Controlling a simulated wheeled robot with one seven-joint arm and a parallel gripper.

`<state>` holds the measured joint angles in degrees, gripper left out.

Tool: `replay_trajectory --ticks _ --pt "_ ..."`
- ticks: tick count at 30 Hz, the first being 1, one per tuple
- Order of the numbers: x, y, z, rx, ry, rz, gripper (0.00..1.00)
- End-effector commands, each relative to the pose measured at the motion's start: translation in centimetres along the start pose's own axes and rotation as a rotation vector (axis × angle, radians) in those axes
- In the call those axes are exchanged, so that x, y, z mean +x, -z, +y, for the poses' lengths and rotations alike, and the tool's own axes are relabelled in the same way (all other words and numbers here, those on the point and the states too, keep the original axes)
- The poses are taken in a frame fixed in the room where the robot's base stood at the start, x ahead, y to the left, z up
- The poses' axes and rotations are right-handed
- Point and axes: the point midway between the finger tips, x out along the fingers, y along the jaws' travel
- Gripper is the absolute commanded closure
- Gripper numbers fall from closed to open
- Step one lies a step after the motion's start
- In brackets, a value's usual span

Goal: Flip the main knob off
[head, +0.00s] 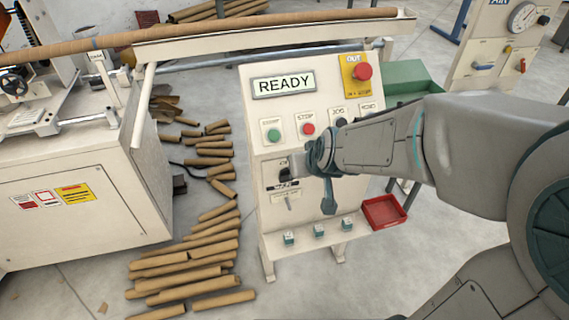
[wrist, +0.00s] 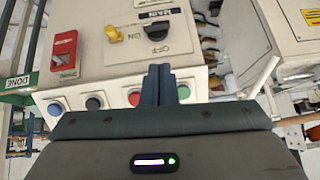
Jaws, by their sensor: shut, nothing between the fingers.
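The main knob (wrist: 157,29) is black and sits on the pale panel, between an upside-down OFF mark and a dark label in the wrist view. Its exact setting is hard to read. My gripper (wrist: 158,70) is shut and empty, its fingertips pointing at the panel a little below the knob in that picture. No contact shows. In the head view my gripper (head: 295,168) is in front of the left part of the control panel (head: 262,220). The dark label (head: 283,186) shows beside the hand.
A row of buttons, including a green one (head: 274,135) and a red one (head: 308,129), lies above the hand. A red emergency button (head: 362,71) and READY display (head: 283,84) are higher. A red tray (head: 383,211) stands lower right.

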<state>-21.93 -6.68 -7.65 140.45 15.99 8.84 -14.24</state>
Motion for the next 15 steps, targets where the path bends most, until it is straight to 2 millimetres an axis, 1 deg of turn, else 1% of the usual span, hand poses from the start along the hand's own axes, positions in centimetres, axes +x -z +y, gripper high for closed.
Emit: replay_trajectory --ticks 1,3,6,9,15 --pt "2.3 -0.2 -0.7 -0.02 -0.002 0.025 1.0" --pt "3.9 0.3 -1.2 -0.038 -0.012 0.066 1.0" --pt "5.2 0.8 -1.6 -0.055 -0.026 0.105 1.0" --pt "5.7 1.1 -1.8 -0.062 -0.032 0.125 1.0" --pt "5.7 1.2 -1.8 -0.062 -0.034 0.129 1.0"
